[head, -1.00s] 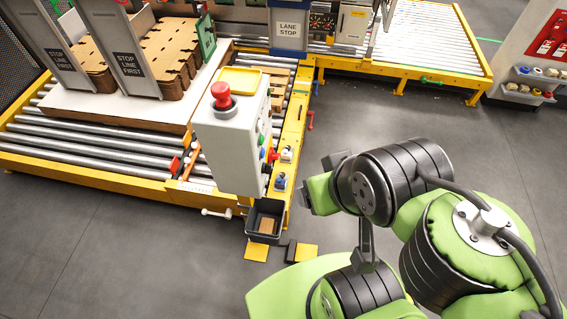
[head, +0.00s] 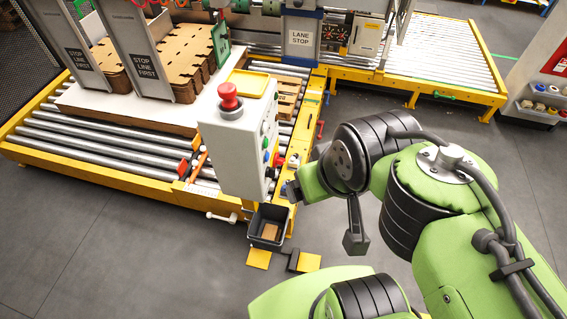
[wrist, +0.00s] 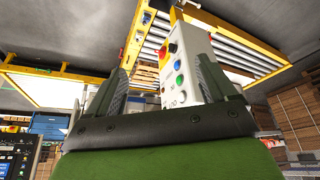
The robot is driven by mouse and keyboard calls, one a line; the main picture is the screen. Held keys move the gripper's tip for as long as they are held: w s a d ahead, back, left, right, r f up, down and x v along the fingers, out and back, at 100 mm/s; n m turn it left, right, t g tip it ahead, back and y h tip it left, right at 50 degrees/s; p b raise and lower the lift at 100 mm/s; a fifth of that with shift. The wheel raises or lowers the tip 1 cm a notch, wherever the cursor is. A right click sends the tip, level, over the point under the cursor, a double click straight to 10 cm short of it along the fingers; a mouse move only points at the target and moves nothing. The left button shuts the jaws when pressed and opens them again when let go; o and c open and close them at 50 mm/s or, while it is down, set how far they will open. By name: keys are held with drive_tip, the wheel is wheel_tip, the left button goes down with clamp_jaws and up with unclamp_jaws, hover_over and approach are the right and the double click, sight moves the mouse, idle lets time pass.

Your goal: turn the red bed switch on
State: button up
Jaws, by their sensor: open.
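A pale control box (head: 228,150) stands at the conveyor's near corner, with a big red mushroom button (head: 229,96) on top. Its right face carries green and blue buttons and a red knob (head: 279,159), seen edge-on. In the wrist view the box face (wrist: 185,75) shows a red control (wrist: 163,52) above green and blue buttons. I cannot tell which red control is the bed switch, or its setting. My gripper (wrist: 164,66) is open and empty, its fingers framing the box, which lies beyond them. In the head view my arm mostly hides the gripper, right of the box.
A roller conveyor (head: 95,150) with yellow rails carries cardboard pieces between grey stop plates. A small dark bin (head: 268,225) is below the box. A red-and-orange lever (head: 191,166) is on the near rail. The floor at lower left (head: 110,250) is clear.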

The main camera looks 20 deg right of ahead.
drive_tip(key=w+f+n+g+y+b, duration=0.25)
drive_tip(key=w+f+b, duration=0.25)
drive_tip(key=w+f, duration=0.65)
drive_tip(key=t+y+b, duration=0.7)
drive_tip(key=y+b, duration=0.3)
drive_tip(key=y, duration=0.3)
approach(285, 160)
drive_tip(key=b+x, duration=0.1)
drive_tip(key=x, duration=0.8)
drive_tip(key=shift+a, duration=0.3)
drive_tip(key=c, duration=1.1)
drive_tip(key=shift+o, duration=0.2)
drive_tip(key=shift+m, duration=0.25)
